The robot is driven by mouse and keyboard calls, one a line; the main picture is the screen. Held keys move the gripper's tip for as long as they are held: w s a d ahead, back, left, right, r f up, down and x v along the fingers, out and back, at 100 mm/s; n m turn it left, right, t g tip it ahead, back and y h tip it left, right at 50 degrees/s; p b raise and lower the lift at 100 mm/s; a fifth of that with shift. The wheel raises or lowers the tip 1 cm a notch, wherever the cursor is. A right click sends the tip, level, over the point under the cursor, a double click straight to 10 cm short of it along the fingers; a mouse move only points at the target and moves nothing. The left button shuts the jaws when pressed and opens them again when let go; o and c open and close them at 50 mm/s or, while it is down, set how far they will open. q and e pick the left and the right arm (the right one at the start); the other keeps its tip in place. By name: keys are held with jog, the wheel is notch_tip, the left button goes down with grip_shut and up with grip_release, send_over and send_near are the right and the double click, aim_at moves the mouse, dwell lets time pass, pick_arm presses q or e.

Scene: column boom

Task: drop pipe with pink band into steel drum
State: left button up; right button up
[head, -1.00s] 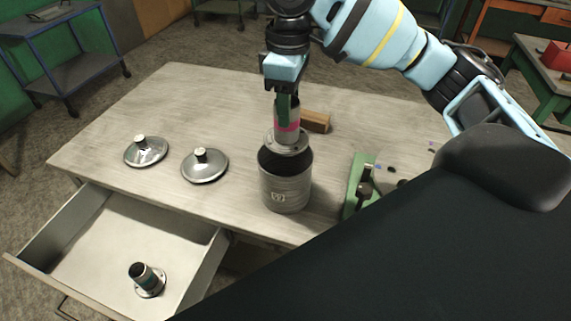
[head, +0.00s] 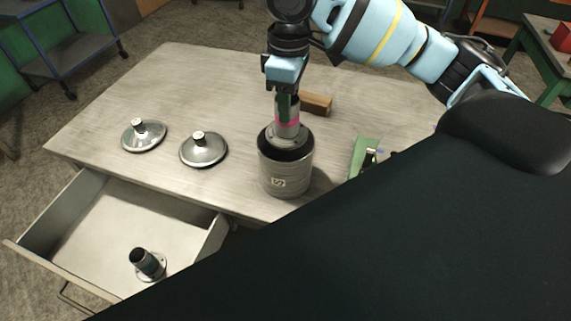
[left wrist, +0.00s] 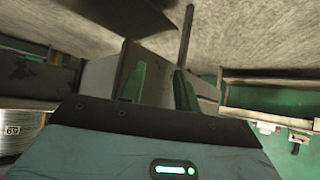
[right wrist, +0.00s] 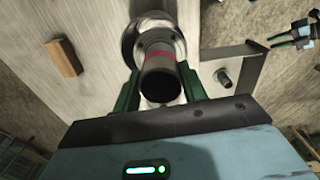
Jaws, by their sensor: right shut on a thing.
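The pipe with the pink band (head: 288,122) is grey with a flange at its lower end. My right gripper (head: 287,104) is shut on its upper part and holds it upright over the steel drum (head: 285,175). The flange sits within the outline of the drum's open top; I cannot tell whether it is just above the rim or slightly inside. The right wrist view shows the pipe (right wrist: 161,62) between the green fingers. My left gripper (left wrist: 160,85) shows only in its wrist view, fingers apart and empty. The drum (left wrist: 14,130) is at that view's left edge.
Two metal lids (head: 144,135) (head: 203,149) lie left of the drum. A wooden block (head: 317,103) lies behind it, and a green fixture (head: 365,154) is to its right. An open drawer (head: 95,225) holds another flanged pipe (head: 147,262).

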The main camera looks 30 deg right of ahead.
jog(key=shift+f, duration=0.7)
jog(key=o, duration=1.5)
jog(key=shift+r, duration=3.9)
